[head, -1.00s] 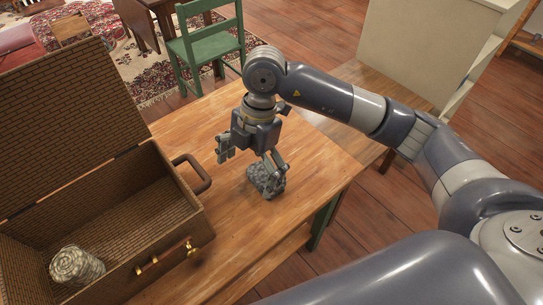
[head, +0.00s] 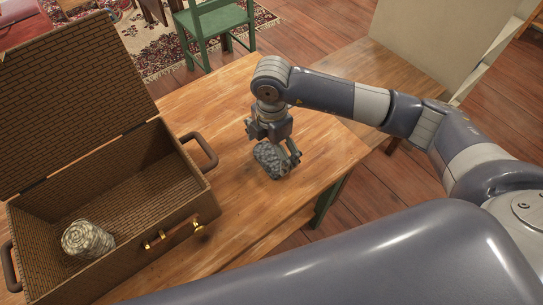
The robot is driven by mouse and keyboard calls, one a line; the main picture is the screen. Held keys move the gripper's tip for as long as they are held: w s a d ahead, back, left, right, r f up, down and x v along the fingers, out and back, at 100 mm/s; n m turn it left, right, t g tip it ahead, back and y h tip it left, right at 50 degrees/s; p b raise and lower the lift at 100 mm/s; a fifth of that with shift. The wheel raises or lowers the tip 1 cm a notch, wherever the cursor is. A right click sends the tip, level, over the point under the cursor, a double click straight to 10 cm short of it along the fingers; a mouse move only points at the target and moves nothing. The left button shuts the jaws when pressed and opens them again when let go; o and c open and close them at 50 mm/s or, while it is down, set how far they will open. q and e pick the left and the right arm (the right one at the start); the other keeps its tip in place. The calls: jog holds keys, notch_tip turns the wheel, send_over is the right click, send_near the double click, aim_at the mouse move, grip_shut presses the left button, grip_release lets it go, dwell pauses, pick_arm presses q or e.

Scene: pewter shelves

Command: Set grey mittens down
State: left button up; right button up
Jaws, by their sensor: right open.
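The grey mittens (head: 270,160) are a dark grey, mottled bundle on the wooden table (head: 228,115), to the right of the wicker case. My right gripper (head: 275,157) is directly above and around the bundle, pointing down. It is open, with one finger showing at the bundle's right side. The other finger is mostly hidden, and I cannot tell whether the fingers touch the bundle. My left gripper is not in view.
An open wicker case (head: 181,213) with a raised lid stands at the left of the table. A pale rolled bundle (head: 88,240) lies inside it. A green chair (head: 212,30) stands behind the table. The table's middle is bare.

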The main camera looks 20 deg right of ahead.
jog(key=shift+f, duration=1.35)
jog(key=c, duration=0.9)
jog(key=shift+r, duration=0.2)
jog(key=shift+r+p, duration=0.55)
jog(key=shift+p, duration=0.05)
notch_tip(320, 180, up, 3)
jog(key=shift+s+f+p, duration=0.15)
jog(key=shift+p, duration=1)
jog(key=s+a+p, duration=0.1)
jog(key=s, duration=0.4)
jog(key=s+a+p, duration=0.1)
jog(key=s+p, duration=0.1)
jog(key=s, duration=0.3)
jog(key=s+a+r+p, duration=0.1)
jog(key=s+a, duration=0.1)
jog(key=s, duration=0.3)
jog(key=shift+a, duration=0.1)
